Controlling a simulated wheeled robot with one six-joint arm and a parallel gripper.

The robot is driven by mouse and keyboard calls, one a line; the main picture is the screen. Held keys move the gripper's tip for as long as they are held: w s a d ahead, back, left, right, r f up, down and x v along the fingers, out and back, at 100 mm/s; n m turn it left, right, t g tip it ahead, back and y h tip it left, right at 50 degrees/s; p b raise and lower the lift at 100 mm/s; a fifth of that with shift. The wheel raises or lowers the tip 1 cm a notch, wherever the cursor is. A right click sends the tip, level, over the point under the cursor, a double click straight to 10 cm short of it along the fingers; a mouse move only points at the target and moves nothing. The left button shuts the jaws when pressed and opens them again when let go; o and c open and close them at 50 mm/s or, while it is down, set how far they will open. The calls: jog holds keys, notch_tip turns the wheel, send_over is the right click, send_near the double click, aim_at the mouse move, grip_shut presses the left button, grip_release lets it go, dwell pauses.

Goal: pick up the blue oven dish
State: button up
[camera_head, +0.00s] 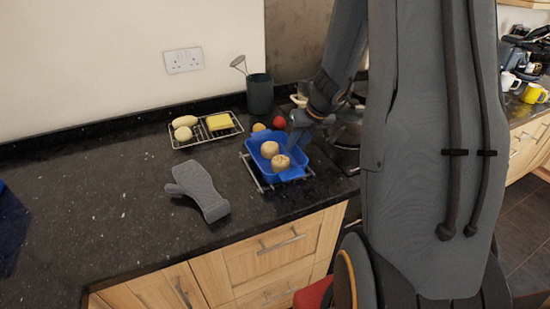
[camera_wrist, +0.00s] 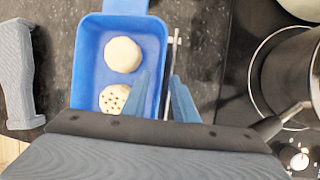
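The blue oven dish (camera_head: 291,175) stands on a wire rack (camera_head: 254,173) on the dark counter. Two pale round buns lie in it, one with dark spots. In the wrist view the dish (camera_wrist: 90,62) fills the upper left middle, with a blue tab handle at its far end. My gripper (camera_head: 303,142) is over the right side of the dish. In the wrist view my gripper (camera_wrist: 160,85) has its two blue fingers apart, one over the dish's inside and one outside its right wall. Whether they touch the wall I cannot tell.
A grey oven mitt (camera_head: 202,190) lies left of the dish. Behind it is a rack (camera_head: 190,142) with food. A dark utensil pot (camera_head: 260,93) and a red round item (camera_head: 279,122) stand behind the dish. A pan (camera_wrist: 295,75) on the hob is close at right.

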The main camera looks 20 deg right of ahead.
jog(key=shift+w+f, duration=0.2)
jog(key=shift+f, duration=0.2)
grip_shut()
dwell(1.2)
